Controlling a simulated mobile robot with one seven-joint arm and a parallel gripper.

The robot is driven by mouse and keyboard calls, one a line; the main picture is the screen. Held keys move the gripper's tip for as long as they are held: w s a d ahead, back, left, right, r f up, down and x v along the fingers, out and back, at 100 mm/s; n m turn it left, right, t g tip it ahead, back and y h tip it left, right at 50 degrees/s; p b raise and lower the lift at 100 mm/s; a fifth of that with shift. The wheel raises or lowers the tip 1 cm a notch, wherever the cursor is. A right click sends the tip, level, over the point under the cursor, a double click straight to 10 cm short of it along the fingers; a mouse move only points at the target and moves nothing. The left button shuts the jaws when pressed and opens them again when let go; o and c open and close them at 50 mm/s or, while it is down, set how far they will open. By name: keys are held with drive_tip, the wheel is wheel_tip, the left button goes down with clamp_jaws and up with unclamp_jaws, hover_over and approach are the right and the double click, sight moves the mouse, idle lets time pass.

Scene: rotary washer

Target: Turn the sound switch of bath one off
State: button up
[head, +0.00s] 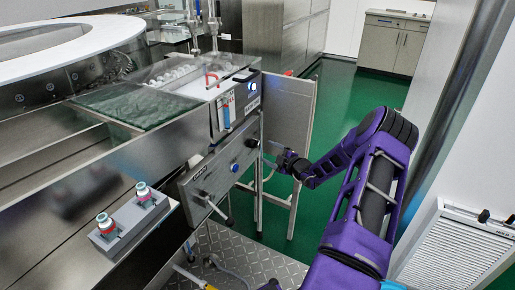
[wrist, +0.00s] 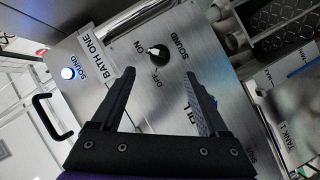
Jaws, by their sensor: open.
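The sound switch (wrist: 158,53) is a round black knob with a white mark, on a metal panel in the wrist view. In the head view my gripper (head: 283,160) is just right of the washer's front panel (head: 212,175).
A black handle (wrist: 47,117) is at the left of the wrist view. A TANK 2 label (wrist: 284,134) is at the right. Green floor (head: 335,100) is open behind my arm.

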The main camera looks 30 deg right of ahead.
sight(256, 146)
drive_tip(key=x, duration=0.8)
drive_tip(key=shift+w+a+f+b, duration=0.1)
drive_tip(key=shift+w+b, duration=0.15)
drive_tip(key=shift+b, duration=0.15)
clamp_jaws()
drive_tip(key=shift+f, duration=0.1)
